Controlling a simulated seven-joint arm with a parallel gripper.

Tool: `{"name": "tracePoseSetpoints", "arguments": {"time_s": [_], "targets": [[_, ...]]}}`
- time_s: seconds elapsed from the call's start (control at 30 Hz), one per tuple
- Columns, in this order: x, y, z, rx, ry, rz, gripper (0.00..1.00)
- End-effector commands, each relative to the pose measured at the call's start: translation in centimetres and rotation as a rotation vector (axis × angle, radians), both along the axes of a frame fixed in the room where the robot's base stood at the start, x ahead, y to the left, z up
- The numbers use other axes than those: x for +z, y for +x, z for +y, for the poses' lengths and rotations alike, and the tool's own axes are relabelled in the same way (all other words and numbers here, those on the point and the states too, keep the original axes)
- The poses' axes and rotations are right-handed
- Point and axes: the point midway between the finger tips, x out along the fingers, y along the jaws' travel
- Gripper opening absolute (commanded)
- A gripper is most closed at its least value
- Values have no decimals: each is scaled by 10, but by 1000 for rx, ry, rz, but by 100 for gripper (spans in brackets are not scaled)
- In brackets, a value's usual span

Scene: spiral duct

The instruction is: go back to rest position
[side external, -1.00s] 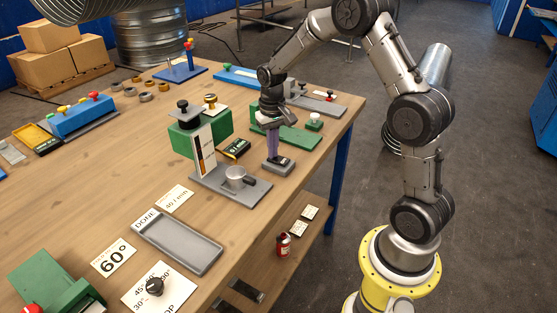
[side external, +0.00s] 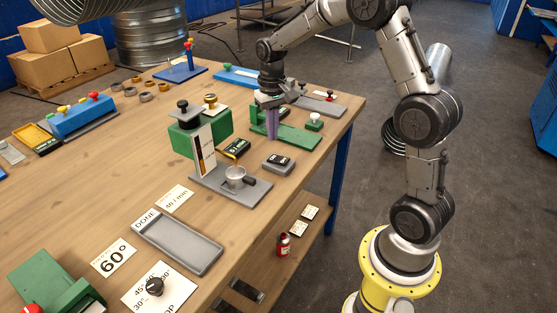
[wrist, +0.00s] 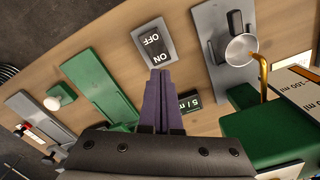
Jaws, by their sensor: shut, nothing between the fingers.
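My gripper (side external: 271,124) has purple fingers that are closed together with nothing between them. It hangs above the table, just behind the grey ON/OFF switch (side external: 278,163). In the wrist view the closed fingers (wrist: 158,82) point toward the switch (wrist: 154,43), with a visible gap to it. The switch lies flat on the table, and its rocker shows the words ON and OFF.
Beside the switch is a grey plate (side external: 249,192) with a metal cup (side external: 235,178). A green box (side external: 221,118) and a green plate (side external: 300,137) are near my gripper. A grey DONE tray (side external: 181,246) lies toward the front. Bare wood separates several of these.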

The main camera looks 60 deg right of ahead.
Motion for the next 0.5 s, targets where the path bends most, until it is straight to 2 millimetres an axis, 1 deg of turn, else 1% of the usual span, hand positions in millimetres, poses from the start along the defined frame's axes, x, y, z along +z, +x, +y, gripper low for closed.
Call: {"name": "tracePoseSetpoints", "arguments": {"time_s": [0.13,0.43,0.5], "targets": [[8,0,0,0,-1,-1,0],[10,0,0,0,-1,-1,0],[11,1,3,7,-1,-3,0]]}}
